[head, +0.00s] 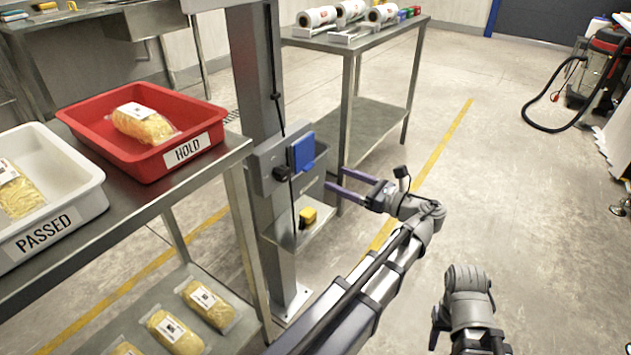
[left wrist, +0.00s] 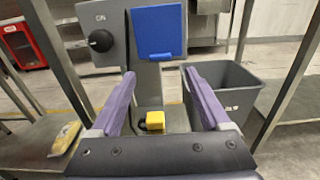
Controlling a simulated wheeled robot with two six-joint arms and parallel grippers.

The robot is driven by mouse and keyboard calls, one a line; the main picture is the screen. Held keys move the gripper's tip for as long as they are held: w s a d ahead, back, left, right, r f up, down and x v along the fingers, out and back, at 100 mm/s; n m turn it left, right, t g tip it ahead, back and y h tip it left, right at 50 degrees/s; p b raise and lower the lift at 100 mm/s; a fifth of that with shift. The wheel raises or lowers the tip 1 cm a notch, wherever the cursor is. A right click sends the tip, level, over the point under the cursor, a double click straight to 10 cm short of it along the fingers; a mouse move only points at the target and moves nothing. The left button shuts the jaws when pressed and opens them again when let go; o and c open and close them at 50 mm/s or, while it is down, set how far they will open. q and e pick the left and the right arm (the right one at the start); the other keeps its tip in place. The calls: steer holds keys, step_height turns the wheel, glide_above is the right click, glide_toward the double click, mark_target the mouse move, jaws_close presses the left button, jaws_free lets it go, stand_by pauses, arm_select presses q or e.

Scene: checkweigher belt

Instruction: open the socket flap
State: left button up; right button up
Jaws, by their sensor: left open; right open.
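The blue socket flap (head: 302,152) is on a grey box on the column and looks shut, with a lip at its lower edge. In the left wrist view the flap (left wrist: 158,30) is ahead, above and between my fingertips. My left gripper (head: 334,180) is open and empty, with purple fingers, to the right of and a little below the flap in the head view. It also shows in the left wrist view (left wrist: 159,76), with a gap to the flap. My right arm shows at the bottom right of the head view; its fingers are out of frame.
A black knob (left wrist: 101,40) sits left of the flap. A yellow plug-like block (head: 308,217) is on a small shelf below. A grey bin (left wrist: 232,88) stands at right in the wrist view. The red HOLD tray (head: 75,121) and white PASSED tray (head: 92,205) are on the left table.

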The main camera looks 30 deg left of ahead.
mark_target(311, 168)
arm_select(q)
steer(key=shift+w+a, duration=0.15)
steer(key=shift+a, duration=1.85)
steer(key=shift+w+a, duration=0.15)
steer(key=shift+a, duration=1.8)
jaws_close()
